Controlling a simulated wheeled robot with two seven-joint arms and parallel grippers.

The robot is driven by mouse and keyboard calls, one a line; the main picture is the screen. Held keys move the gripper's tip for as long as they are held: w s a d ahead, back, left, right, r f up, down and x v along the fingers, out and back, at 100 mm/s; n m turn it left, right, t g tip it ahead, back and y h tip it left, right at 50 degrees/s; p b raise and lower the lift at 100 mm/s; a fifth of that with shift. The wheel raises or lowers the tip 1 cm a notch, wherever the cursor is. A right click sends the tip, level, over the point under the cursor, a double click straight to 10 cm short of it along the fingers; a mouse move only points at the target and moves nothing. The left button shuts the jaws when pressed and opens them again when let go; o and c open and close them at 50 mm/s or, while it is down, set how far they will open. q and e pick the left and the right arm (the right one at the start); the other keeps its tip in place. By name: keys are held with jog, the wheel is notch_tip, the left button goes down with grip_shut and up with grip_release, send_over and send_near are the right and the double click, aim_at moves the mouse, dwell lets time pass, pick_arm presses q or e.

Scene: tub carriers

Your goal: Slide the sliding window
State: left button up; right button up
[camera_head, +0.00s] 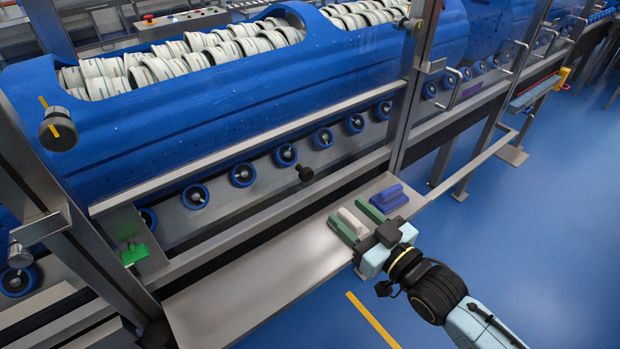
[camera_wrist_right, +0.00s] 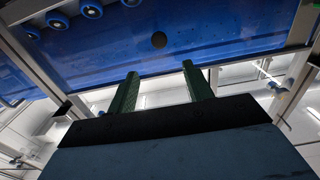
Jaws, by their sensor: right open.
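The sliding window is a clear pane in a grey metal frame in front of the blue drum; its pane edges are hard to make out. In the right wrist view the gripper (camera_wrist_right: 160,69) holds nothing. My left gripper is out of view.
A metal post (camera_head: 408,110) stands right of the knob. The blue drum (camera_head: 230,90) holds many white rings. Blue floor lies open at right.

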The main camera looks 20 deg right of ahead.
jog(key=b, duration=0.1)
send_near(309, 176)
jog(key=x, duration=0.4)
jog(key=b+x, duration=0.1)
jog(key=x, duration=0.3)
jog(key=shift+w+a, duration=0.1)
jog(key=shift+w, duration=0.05)
jog(key=shift+w+a, duration=0.15)
jog(key=shift+w, duration=0.25)
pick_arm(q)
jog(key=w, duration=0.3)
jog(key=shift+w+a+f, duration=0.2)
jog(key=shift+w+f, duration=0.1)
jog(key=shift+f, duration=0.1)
